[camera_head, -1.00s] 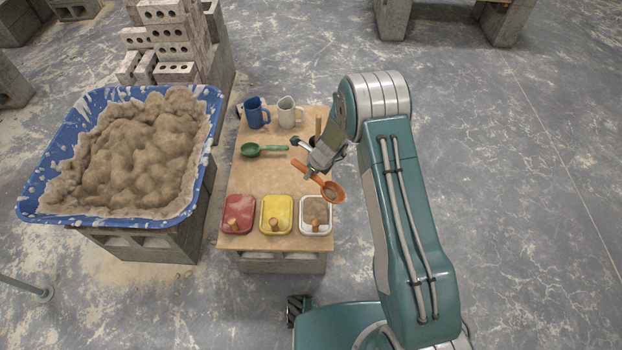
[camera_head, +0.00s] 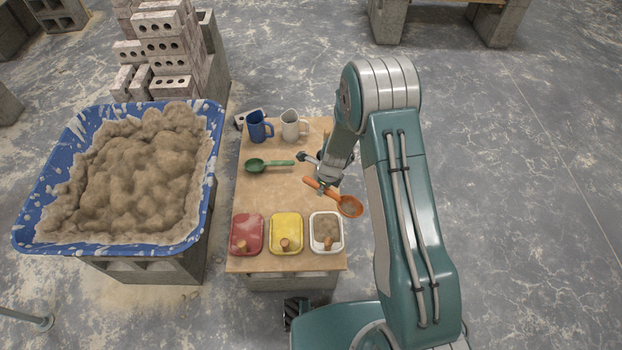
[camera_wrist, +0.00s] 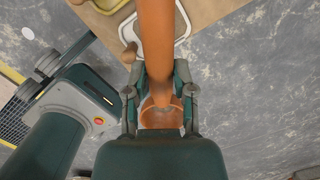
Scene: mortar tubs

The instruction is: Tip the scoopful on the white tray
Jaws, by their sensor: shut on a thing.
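My gripper (camera_head: 325,187) is shut on the handle of an orange scoop (camera_head: 349,206). The handle slants down to the right in the head view, and the bowl hangs beyond the table's right edge in the picture. The bowl seems to hold some grey-brown stuff, hard to make out. The white tray (camera_head: 312,233) sits at the table's front right corner, below and left of the bowl in the picture. It has brown mortar inside and a wooden-looking handle. In the wrist view the orange scoop (camera_wrist: 156,45) runs between the fingers, and the white tray (camera_wrist: 183,26) is at the top.
A yellow tray (camera_head: 286,228) and a red tray (camera_head: 246,228) stand left of the white one. A green scoop (camera_head: 256,166), blue mug (camera_head: 258,128) and white mug (camera_head: 291,126) are farther back. A blue tub (camera_head: 52,190) heaped with mortar stands at left.

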